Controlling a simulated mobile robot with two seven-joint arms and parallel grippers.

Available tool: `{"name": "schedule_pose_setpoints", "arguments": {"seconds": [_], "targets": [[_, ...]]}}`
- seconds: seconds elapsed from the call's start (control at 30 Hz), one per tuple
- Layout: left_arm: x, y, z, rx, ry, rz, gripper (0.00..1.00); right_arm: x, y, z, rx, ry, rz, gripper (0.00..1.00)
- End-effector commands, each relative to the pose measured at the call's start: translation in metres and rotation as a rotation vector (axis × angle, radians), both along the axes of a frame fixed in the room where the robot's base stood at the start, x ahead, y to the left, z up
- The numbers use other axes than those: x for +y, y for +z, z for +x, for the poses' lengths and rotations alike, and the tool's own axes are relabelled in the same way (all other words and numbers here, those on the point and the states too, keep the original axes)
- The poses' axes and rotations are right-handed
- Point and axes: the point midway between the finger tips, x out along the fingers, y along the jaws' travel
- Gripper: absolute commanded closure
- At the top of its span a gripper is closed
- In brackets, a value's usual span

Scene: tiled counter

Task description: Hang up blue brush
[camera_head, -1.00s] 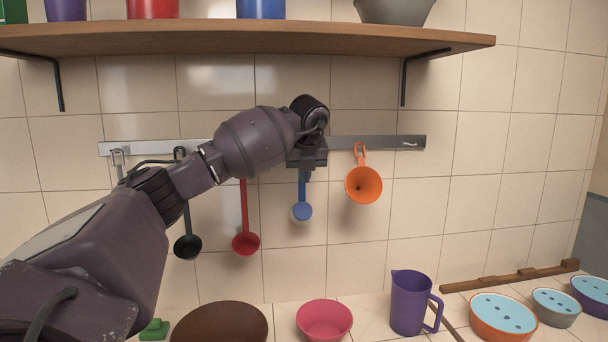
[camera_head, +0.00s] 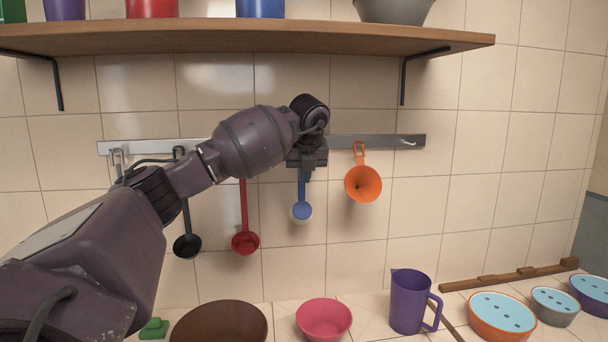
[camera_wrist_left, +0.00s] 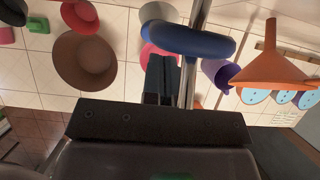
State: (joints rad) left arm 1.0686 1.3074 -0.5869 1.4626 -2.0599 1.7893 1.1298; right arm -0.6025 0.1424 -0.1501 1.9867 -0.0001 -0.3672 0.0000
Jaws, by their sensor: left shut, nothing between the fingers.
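The blue brush (camera_head: 302,210) hangs head down below my left gripper in the head view. Its upper handle is hidden behind the gripper, so I cannot see how it meets the rail. My left gripper (camera_head: 306,166) is in front of the metal hanging rail (camera_head: 352,142), over the line of the brush handle. In the left wrist view the shut fingers (camera_wrist_left: 162,68) are empty and sit beside a blue part of the brush (camera_wrist_left: 190,40). I cannot tell whether they touch it. My right gripper is not in view.
An orange funnel (camera_head: 362,184) hangs close on the right; a red ladle (camera_head: 245,242) and a black ladle (camera_head: 187,245) hang on the left. A hook (camera_head: 408,144) at the rail's right end is empty. A wooden shelf (camera_head: 240,40) is above; bowls and a purple pitcher (camera_head: 408,302) stand below.

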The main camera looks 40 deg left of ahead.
Motion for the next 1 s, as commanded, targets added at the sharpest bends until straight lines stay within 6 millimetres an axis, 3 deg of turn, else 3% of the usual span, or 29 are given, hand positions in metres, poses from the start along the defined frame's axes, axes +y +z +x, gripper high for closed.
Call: {"name": "schedule_pose_setpoints", "arguments": {"seconds": [0.3,1.0], "targets": [[-0.0019,0.0001,-0.0018,0.000,0.000,0.000,1.00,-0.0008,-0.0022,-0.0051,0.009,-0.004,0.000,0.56],[-0.0062,0.0002,-0.0052,0.000,0.000,0.000,1.00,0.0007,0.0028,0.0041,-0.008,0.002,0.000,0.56]]}}
